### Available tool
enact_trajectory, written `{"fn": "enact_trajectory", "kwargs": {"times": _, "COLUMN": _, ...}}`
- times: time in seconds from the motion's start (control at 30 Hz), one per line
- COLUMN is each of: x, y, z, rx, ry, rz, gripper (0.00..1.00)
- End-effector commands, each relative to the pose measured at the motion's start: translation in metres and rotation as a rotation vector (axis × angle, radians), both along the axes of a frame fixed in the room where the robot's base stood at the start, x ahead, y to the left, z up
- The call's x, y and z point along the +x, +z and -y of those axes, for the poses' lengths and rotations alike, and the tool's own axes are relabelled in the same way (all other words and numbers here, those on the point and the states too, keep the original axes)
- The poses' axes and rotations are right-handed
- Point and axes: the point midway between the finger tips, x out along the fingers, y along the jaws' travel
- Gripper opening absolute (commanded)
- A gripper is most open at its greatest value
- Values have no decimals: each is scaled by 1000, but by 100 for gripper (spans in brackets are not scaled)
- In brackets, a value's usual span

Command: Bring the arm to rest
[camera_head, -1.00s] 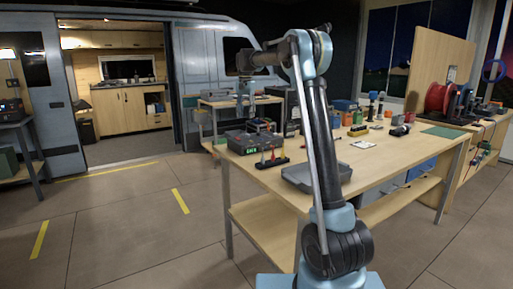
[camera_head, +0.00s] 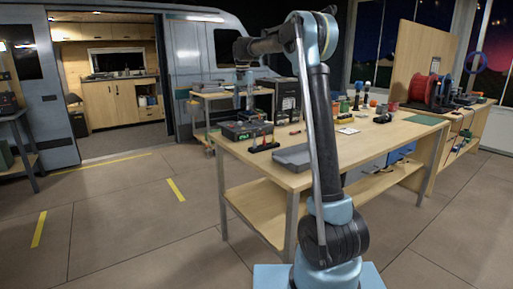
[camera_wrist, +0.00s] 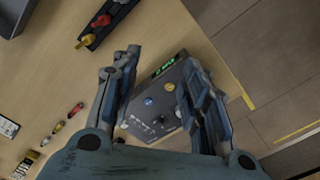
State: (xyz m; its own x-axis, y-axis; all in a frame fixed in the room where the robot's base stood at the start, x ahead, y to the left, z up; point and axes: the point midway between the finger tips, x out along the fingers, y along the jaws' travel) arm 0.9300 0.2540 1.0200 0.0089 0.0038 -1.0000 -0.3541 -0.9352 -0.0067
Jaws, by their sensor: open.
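My gripper (camera_head: 243,98) hangs at the end of my raised arm in the head view, above the far left part of the workbench (camera_head: 380,146). It is small there. In the wrist view my gripper (camera_wrist: 160,65) has its two fingers spread apart, with nothing held between them. The same box (camera_head: 246,131) stands near the bench's left edge in the head view.
A black rack (camera_wrist: 103,22) with red and yellow pieces lies beside the box. A grey tray (camera_head: 293,158) sits at the bench's front. Red spools (camera_head: 424,88) stand at the right. An open van (camera_head: 195,65) is behind.

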Motion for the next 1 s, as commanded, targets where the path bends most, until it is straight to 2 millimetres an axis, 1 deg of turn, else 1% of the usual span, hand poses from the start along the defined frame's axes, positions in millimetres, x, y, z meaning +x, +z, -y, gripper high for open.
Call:
{"fn": "enact_trajectory", "kwargs": {"times": 0.17, "x": -20, "y": 5, "z": 19, "rx": 3, "ry": 16, "rz": 10, "gripper": 41}}
{"fn": "enact_trajectory", "kwargs": {"times": 0.27, "x": -37, "y": 7, "z": 35, "rx": 4, "ry": 29, "rz": 15, "gripper": 41}}
{"fn": "enact_trajectory", "kwargs": {"times": 0.47, "x": -85, "y": 9, "z": 75, "rx": 6, "ry": 64, "rz": 33, "gripper": 41}}
{"fn": "enact_trajectory", "kwargs": {"times": 0.67, "x": -137, "y": 2, "z": 113, "rx": 8, "ry": 102, "rz": 53, "gripper": 41}}
{"fn": "enact_trajectory", "kwargs": {"times": 0.87, "x": -191, "y": -12, "z": 146, "rx": 7, "ry": 140, "rz": 72, "gripper": 41}}
{"fn": "enact_trajectory", "kwargs": {"times": 1.0, "x": -230, "y": -26, "z": 166, "rx": 5, "ry": 168, "rz": 85, "gripper": 41}}
